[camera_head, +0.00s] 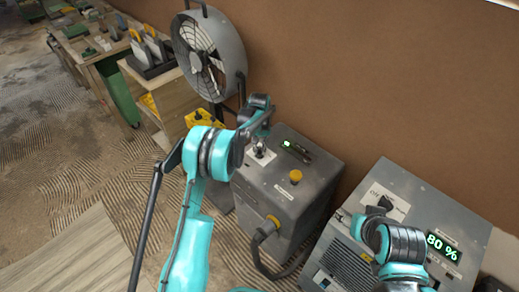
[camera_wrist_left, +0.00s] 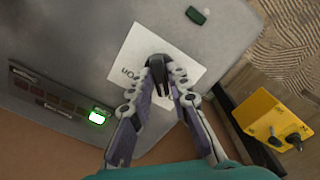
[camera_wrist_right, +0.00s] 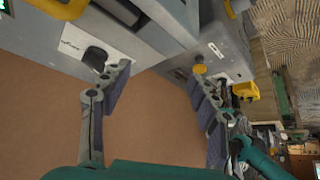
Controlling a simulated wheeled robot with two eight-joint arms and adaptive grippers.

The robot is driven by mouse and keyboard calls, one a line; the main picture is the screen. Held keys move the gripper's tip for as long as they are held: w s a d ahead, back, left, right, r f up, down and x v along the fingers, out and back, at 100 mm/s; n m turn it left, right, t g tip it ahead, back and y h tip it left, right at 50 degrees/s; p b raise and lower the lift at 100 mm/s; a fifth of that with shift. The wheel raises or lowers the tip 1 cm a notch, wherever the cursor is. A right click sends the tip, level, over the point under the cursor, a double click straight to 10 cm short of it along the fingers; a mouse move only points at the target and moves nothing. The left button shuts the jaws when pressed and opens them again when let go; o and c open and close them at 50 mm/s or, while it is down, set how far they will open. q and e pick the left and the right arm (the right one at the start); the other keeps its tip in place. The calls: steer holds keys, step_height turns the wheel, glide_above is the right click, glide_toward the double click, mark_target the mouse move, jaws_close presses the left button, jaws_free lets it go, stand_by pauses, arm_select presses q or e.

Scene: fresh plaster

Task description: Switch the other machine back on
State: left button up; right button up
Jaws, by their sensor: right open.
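The left grey machine (camera_head: 270,203) has a white label with a black rotary switch (camera_wrist_left: 157,68). My left gripper (camera_head: 262,112) is over it, its fingers close on both sides of the switch. They also show in the left wrist view (camera_wrist_left: 160,78). A small green light (camera_wrist_left: 97,117) is lit on this machine's panel. My right gripper (camera_wrist_right: 160,88) is open and empty, near this knob. Its fingertips are hidden in the head view.
A yellow button (camera_head: 295,176) sits on the left machine, and a dark hose (camera_head: 262,250) runs from its front. A large fan (camera_head: 210,55) stands behind, near a yellow box (camera_wrist_left: 275,125). A brown wall (camera_head: 350,80) is close behind the machines. Shelves and a table lie at left.

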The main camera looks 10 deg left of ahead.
arm_select(q)
jaws_close()
steer(key=shift+m, duration=0.4)
steer(key=m, duration=1.2)
steer(key=shift+m+p, duration=0.3)
steer(key=shift+m, duration=2.3)
steer(key=o, duration=0.7)
jaws_free()
steer(key=shift+c, duration=0.2)
